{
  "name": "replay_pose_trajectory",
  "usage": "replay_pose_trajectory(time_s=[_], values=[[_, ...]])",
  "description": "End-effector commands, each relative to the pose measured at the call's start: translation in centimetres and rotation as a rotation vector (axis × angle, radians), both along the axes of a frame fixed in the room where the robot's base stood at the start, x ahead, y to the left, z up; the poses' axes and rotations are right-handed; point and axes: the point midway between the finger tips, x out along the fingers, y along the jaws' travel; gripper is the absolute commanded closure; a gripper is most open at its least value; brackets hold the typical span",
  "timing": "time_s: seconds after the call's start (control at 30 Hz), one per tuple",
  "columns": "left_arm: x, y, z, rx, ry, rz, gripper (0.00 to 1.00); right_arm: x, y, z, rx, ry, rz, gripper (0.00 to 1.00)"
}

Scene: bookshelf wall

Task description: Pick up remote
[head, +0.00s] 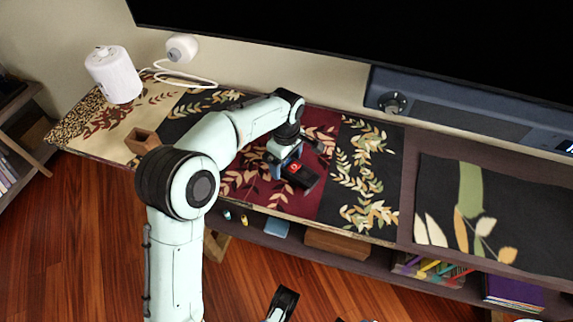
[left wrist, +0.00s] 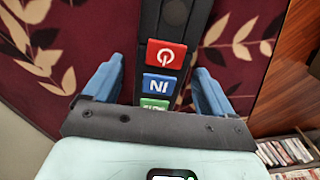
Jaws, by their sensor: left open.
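The remote (head: 304,179) is dark, with a red power button, and lies on the dark red leafy section of the runner on the long shelf. In the left wrist view the remote (left wrist: 188,20) shows red, blue and green buttons. My left gripper (head: 286,164) is over the near end of the remote. Its blue fingers stand open, one on each side of the remote, with a visible gap on both sides. The far end of the remote is cut off in the left wrist view. A dark part at the bottom of the head view seems to be my right gripper (head: 283,302).
A white cylinder (head: 115,75) and a small wooden cup (head: 142,141) stand on the left of the shelf. A large dark screen (head: 400,40) and a soundbar (head: 470,118) are behind. Books (head: 512,292) fill part of the lower shelf.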

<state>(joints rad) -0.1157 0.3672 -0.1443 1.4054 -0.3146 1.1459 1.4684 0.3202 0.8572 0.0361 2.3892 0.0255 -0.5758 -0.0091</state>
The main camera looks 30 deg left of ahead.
Motion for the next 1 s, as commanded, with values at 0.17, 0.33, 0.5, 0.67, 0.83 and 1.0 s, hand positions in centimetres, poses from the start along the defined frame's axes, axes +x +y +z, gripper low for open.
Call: replay_pose_trajectory(time_s=[0.17,0.33,0.5,0.67,0.83,1.0], values=[[0.0,0.0,0.1,0.0,-0.001,0.0,0.64,0.0,0.0,0.0,0.0,0.001,0.0,0.57],[0.0,0.0,0.1,0.0,-0.002,0.0,0.81,-0.1,0.0,0.0,0.001,0.002,0.001,0.57],[0.0,0.0,0.2,0.0,-0.002,0.0,0.81,-0.1,0.1,0.1,0.001,0.003,0.001,0.57],[0.1,0.0,1.2,-0.001,-0.005,0.0,0.81,-0.5,0.3,0.4,0.006,0.013,0.005,0.57],[0.1,-0.1,4.0,-0.001,-0.006,-0.001,0.81,-1.7,0.9,1.4,0.022,0.043,0.018,0.57],[0.1,-0.1,8.7,-0.001,-0.009,0.0,0.81,-3.7,1.9,3.1,0.049,0.097,0.04,0.57]])
